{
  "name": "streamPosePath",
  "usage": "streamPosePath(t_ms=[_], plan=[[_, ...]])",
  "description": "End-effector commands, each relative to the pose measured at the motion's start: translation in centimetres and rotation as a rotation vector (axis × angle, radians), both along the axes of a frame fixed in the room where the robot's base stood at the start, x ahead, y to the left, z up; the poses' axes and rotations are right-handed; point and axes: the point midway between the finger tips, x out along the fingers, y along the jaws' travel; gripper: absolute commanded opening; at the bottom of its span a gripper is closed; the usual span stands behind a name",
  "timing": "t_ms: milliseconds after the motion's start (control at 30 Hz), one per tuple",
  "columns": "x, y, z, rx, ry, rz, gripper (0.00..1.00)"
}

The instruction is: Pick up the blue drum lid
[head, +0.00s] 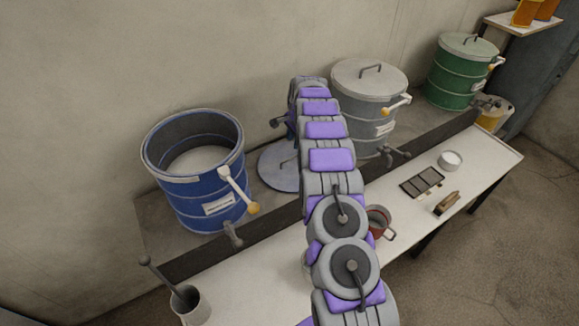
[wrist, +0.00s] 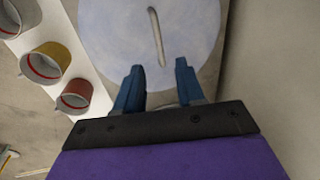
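The blue drum (head: 197,206) stands open at the left of the head view, with pale contents inside. Its lid (head: 274,176), a flat pale blue-grey disc, lies on the back ledge just right of the drum, partly hidden by my arm. In the wrist view the lid (wrist: 105,28) fills the top middle, with its slim bar handle (wrist: 155,38) beyond the fingertips. My gripper (wrist: 157,66) has two blue fingers, spread apart with nothing between them. The fingers overlap the lid's near edge in the picture; I cannot tell how far above it they are.
A grey drum (head: 366,102) and a green drum (head: 457,78) stand lidded farther right. A red mug (head: 379,222), dark tray (head: 422,183), brush-like block (head: 446,203) and white bowl (head: 450,160) are on the bench. A cup with a ladle (head: 190,305) is front left.

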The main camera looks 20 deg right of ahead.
Motion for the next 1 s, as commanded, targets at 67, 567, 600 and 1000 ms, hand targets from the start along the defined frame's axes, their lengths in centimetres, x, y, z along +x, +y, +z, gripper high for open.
streamPosePath(t_ms=[67, 567, 600, 1000], plan=[[0.2, -0.3, -2.1, 0.003, 0.004, -0.001, 0.38], [1.5, 0.3, -7.7, -0.001, -0.002, 0.0, 0.38], [1.5, 0.4, -7.9, -0.001, -0.002, 0.0, 0.38], [2.3, 0.3, -12.4, 0.004, 0.001, -0.001, 0.38]])
